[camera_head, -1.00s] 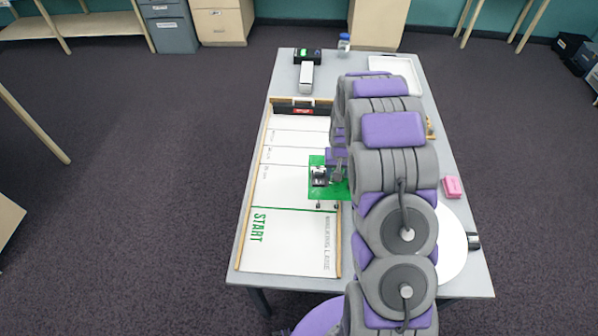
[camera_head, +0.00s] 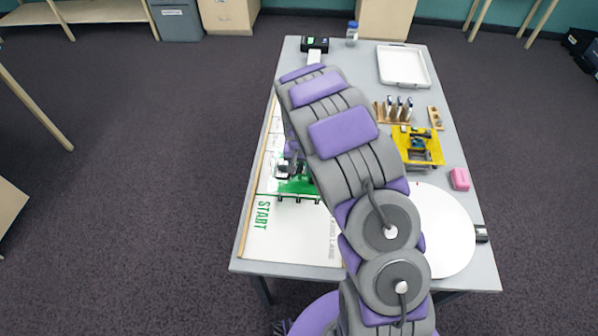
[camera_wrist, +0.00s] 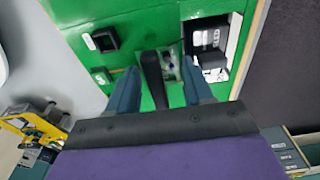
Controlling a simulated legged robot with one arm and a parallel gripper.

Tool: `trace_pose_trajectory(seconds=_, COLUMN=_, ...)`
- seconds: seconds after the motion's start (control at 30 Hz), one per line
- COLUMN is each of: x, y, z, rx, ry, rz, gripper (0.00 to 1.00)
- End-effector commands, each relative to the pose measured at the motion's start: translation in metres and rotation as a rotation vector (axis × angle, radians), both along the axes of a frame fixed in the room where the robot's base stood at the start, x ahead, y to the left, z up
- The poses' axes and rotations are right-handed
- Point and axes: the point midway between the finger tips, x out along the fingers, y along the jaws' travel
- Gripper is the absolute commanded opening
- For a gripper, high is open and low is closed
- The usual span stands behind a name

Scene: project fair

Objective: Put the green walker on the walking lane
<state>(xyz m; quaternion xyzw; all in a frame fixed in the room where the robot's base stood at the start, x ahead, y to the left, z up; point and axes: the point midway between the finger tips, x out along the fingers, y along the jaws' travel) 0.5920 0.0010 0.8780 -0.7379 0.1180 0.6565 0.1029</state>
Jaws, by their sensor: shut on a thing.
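The green walker (camera_head: 298,188) is over the white walking lane (camera_head: 285,240), near the green START line, partly hidden by my arm in the head view. Its thin legs show at its near edge; I cannot tell whether they touch the lane. In the wrist view its green top plate (camera_wrist: 140,20) fills the middle, with black parts on it. My gripper (camera_wrist: 160,82) is shut on the walker, its two fingers around a dark upright piece on the plate. The far part of the lane is mostly hidden behind my arm.
A yellow walker (camera_head: 432,150) stands on the table right of my arm, near a wooden rack (camera_head: 390,119). A pink block (camera_head: 459,179), a white disc (camera_head: 447,230) and a white tray (camera_head: 404,67) are also on the right. Wooden rails edge the lane.

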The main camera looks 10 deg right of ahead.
Motion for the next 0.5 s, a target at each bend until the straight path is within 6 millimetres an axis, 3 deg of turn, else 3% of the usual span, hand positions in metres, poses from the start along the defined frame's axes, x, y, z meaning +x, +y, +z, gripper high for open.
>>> trace_pose_trajectory(seconds=0.17, x=0.001, y=0.004, z=-0.005, rx=0.0, ry=-0.001, rz=0.0, gripper=0.14)
trace_pose_trajectory(seconds=0.4, x=0.001, y=0.004, z=-0.034, rx=-0.001, ry=-0.004, rz=0.001, gripper=0.14)
trace_pose_trajectory(seconds=0.5, x=0.001, y=0.004, z=-0.035, rx=-0.002, ry=-0.005, rz=0.001, gripper=0.14)
